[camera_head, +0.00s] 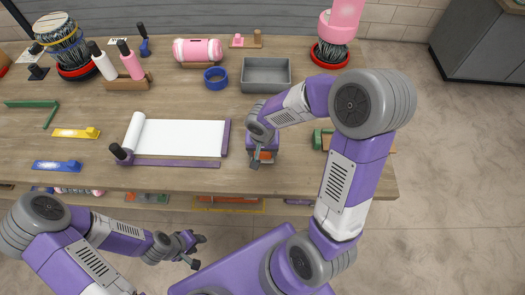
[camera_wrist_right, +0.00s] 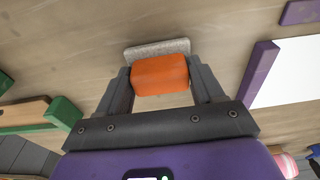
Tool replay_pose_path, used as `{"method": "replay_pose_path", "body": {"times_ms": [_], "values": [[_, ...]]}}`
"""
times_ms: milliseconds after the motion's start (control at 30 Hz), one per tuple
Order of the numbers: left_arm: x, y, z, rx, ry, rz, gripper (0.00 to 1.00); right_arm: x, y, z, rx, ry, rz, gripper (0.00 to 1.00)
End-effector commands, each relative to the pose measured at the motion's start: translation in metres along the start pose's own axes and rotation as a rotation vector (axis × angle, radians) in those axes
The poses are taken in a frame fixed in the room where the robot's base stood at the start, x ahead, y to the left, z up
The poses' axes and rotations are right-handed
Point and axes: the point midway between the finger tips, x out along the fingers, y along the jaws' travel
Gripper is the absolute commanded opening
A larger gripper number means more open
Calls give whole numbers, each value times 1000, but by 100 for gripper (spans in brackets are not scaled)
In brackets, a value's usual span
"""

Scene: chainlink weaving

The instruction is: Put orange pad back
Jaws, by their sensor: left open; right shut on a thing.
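The orange pad (camera_wrist_right: 160,76) is a small block with an orange body and a grey layer at its far side. My right gripper (camera_wrist_right: 163,88) is shut on it, with one finger on each side. In the head view the right gripper (camera_head: 262,158) is over the table near its front edge, right of the white sheet, and the orange pad (camera_head: 266,155) shows partly between its fingers. Whether the pad touches the table is hard to tell. My left gripper (camera_head: 192,249) is open and empty, below the table's front edge.
A white roll sheet in a purple frame (camera_head: 182,137) lies left of the right gripper. A grey tray (camera_head: 266,73) and a blue ring (camera_head: 215,78) stand behind. A green and wooden piece (camera_head: 322,139) lies to the right, partly behind my arm. Yellow (camera_head: 76,133) and blue (camera_head: 57,166) tools lie at left.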

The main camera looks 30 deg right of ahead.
Motion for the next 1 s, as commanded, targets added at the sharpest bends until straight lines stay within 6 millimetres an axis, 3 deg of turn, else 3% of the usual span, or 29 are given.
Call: {"method": "replay_pose_path", "body": {"times_ms": [300,333,500,933,1000], "values": [[6,-2,0,0,0,0,43,4,0,0,0,1,0,36],[6,-2,0,0,0,0,43,4,0,0,0,1,0,68],[4,-2,0,0,0,0,43,3,0,0,0,1,0,92],[-6,2,0,0,0,0,43,0,0,0,0,-1,1,92],[-8,3,0,0,0,0,43,-13,0,-1,2,5,-2,92]]}}
